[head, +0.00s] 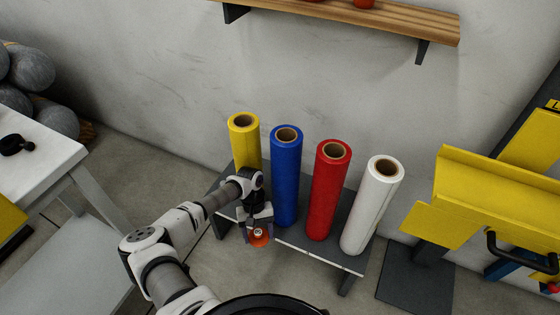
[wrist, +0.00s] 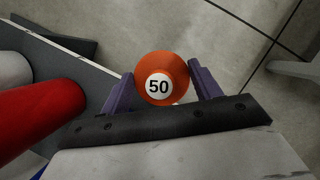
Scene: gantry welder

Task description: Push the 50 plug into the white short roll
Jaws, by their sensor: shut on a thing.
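My gripper (head: 258,222) is shut on the orange 50 plug (head: 259,238), in front of the yellow and blue rolls near the bench's front edge. In the wrist view the plug (wrist: 162,66) sits between my two purple fingers (wrist: 162,88), its white "50" label facing the camera. The white short roll (head: 372,207) stands upright at the right end of the bench, with a brown core hole (head: 386,168) open at its top. The plug is apart from this roll. A white roll's end (wrist: 14,70) shows at the wrist view's left edge.
Yellow (head: 245,145), blue (head: 286,175) and red (head: 326,190) rolls stand in a row on the dark bench (head: 310,253), close together. A wooden shelf (head: 350,20) is on the wall above. Yellow machinery (head: 495,205) stands right of the white roll. A white table (head: 35,165) is at left.

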